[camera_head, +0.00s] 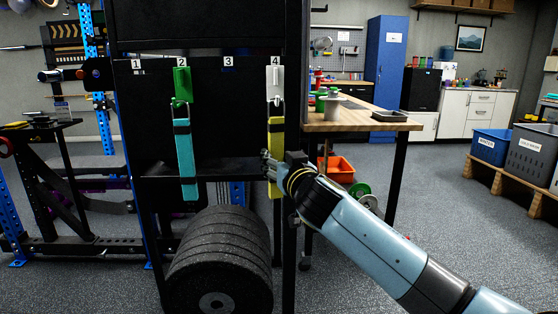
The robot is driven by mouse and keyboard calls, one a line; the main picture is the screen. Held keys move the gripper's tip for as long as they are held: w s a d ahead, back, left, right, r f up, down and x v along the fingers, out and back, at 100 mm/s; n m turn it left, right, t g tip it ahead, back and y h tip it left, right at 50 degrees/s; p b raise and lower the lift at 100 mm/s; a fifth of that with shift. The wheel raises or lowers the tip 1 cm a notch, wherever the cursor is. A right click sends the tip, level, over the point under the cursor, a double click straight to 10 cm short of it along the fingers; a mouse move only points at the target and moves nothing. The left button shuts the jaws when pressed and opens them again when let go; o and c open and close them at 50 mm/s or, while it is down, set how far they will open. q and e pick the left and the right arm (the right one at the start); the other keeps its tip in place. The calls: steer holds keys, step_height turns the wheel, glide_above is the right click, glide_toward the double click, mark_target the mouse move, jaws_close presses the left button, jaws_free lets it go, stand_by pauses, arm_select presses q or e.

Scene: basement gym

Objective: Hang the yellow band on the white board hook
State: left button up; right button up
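The yellow band (276,126) is a flat, upright strip under number 4, just below the white board hook (274,84). Its top end meets the lower part of the white hook; I cannot tell whether it is looped over it. My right gripper (267,166) is at the lower half of the yellow band, its dark fingers overlapping the band's left side. The fingers are small and seen from behind, so I cannot tell whether they are closed on it. My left gripper is out of view.
A teal band (185,160) hangs at the green hook (181,84) under number 2. The black board (228,120) carries numbers 1 to 4. Black weight plates (222,255) stand below. A wooden table (360,123) is right of the rack post.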

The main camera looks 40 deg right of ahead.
steer(key=shift+o, duration=1.2)
steer(key=v, duration=1.2)
steer(key=s+f+g+y, duration=0.1)
steer(key=s+f+g, duration=0.25)
steer(key=f, duration=0.85)
steer(key=s+f+g, duration=0.2)
steer(key=s+f, duration=0.3)
steer(key=f, duration=0.6)
steer(key=s+f+g+y, duration=0.1)
steer(key=s+f+g, duration=0.25)
steer(key=f, duration=0.85)
steer(key=s+a+f+n+g+y, duration=0.1)
steer(key=s+f+g, duration=0.2)
steer(key=s+f, duration=1.2)
steer(key=s+a+f+n+g, duration=0.1)
steer(key=s+f+g, duration=0.1)
steer(key=s, duration=0.8)
steer(key=s+a+f+n+g+y, duration=0.1)
steer(key=s+f, duration=0.3)
steer(key=s, duration=0.7)
steer(key=shift+s+a+f+n+g, duration=0.2)
steer(key=shift+a+n+g, duration=0.25)
steer(key=shift+g, duration=0.35)
steer(key=shift+w, duration=0.1)
